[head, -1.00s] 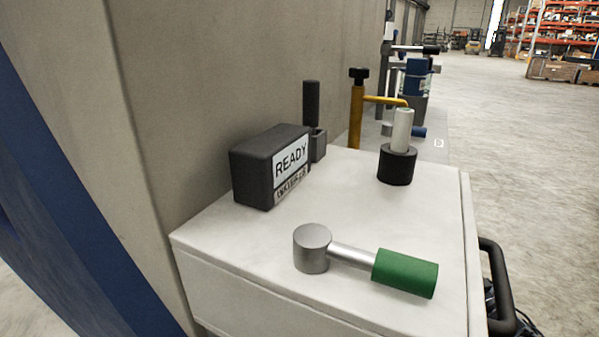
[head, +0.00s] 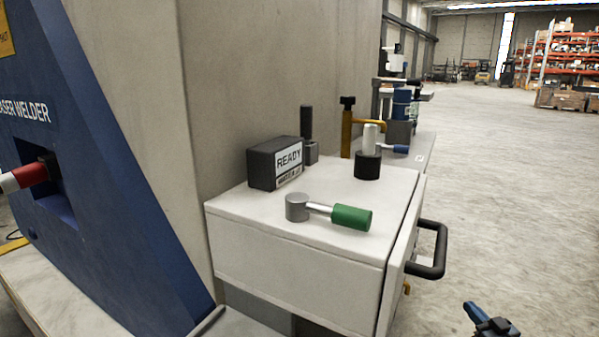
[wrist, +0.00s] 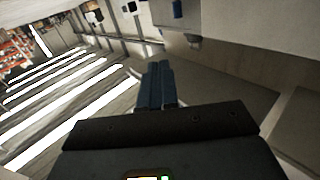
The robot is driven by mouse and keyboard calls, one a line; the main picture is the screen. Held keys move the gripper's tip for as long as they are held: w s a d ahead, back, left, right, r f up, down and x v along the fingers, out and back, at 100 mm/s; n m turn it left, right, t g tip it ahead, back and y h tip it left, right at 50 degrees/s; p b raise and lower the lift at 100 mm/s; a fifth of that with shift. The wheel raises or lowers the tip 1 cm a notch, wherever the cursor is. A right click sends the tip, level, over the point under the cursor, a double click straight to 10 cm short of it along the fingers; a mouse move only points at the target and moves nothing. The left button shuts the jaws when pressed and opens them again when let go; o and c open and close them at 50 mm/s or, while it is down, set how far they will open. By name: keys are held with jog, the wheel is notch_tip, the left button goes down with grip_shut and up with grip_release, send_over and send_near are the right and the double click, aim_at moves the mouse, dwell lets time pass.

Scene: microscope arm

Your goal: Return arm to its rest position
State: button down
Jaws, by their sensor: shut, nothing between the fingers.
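My gripper (head: 478,314) shows at the bottom right of the head view, with blue fingers in free air right of the white cabinet. In the wrist view my gripper (wrist: 156,85) has its two blue fingers side by side, shut, with nothing held. A microscope is not recognisable in these frames. A lever with a grey hub and green grip (head: 350,217) lies across the white cabinet top (head: 250,207), apart from my gripper.
A black READY box (head: 274,163) and a white cylinder in a black base (head: 368,165) stand on the cabinet. A black handle (head: 430,250) sticks out from its right side. A blue laser welder (head: 90,170) stands left. Open floor (head: 510,190) lies right.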

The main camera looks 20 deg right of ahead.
jog(key=s+a+f, duration=0.2)
jog(key=a+f, duration=0.1)
jog(key=a, duration=1)
jog(key=s+a+f, duration=0.1)
jog(key=a+f, duration=0.1)
jog(key=a, duration=1.2)
jog(key=s+a+r+m, duration=0.1)
jog(key=s+a+r, duration=0.2)
jog(key=s+a, duration=0.65)
jog(key=s+a+r, duration=0.3)
jog(key=s+a, duration=0.3)
jog(key=s, duration=0.6)
jog(key=s+r+n+g+y, duration=0.3)
jog(key=s+r, duration=1.3)
jog(key=r, duration=0.4)
notch_tip(320, 180, up, 29)
jog(key=p, duration=2.9)
jog(key=shift+a, duration=0.3)
